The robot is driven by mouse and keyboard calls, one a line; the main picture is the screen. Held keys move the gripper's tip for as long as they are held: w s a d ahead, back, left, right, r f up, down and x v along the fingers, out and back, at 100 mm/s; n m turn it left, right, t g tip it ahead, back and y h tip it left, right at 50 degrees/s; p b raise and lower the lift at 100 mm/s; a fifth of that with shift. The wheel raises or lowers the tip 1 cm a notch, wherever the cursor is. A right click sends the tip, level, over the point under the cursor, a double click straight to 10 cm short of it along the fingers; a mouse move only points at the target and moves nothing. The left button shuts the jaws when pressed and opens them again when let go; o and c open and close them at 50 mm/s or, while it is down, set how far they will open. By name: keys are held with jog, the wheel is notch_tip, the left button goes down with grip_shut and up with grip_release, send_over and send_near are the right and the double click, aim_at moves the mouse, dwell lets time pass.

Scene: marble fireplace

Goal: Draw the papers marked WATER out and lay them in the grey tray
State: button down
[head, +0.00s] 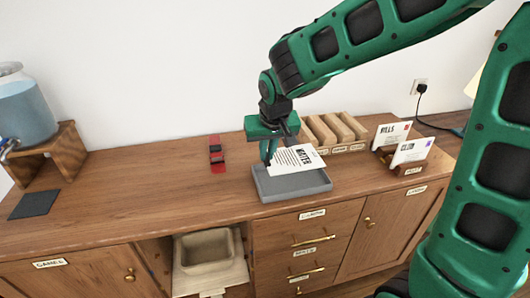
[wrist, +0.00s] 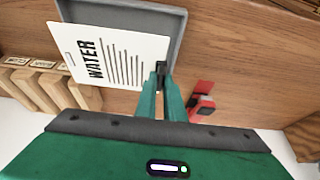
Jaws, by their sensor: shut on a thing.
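My gripper (head: 270,148) is shut on a white paper marked WATER (head: 297,158). It holds the paper by one edge above the grey tray (head: 290,189). In the wrist view the fingers (wrist: 161,78) pinch the edge of the WATER paper (wrist: 115,62), and the tray's rim (wrist: 177,30) shows behind it. Much of the tray floor is hidden by the paper. A letter rack (head: 400,165) to the right holds white papers, one marked BILLS (head: 390,134) and one in front (head: 411,151) whose heading I cannot read surely.
A wooden sorter with labelled slots (head: 336,132) stands behind the tray. A red stapler-like object (head: 217,154) lies to the left. A water dispenser (head: 25,108) on a wooden stand and a dark mat (head: 35,203) are at far left. The counter between is clear.

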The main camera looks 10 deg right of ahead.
jog(key=shift+f, duration=0.15)
jog(key=shift+f, duration=3.85)
jog(key=c, duration=1.8)
grip_release()
jog(key=shift+r, duration=4)
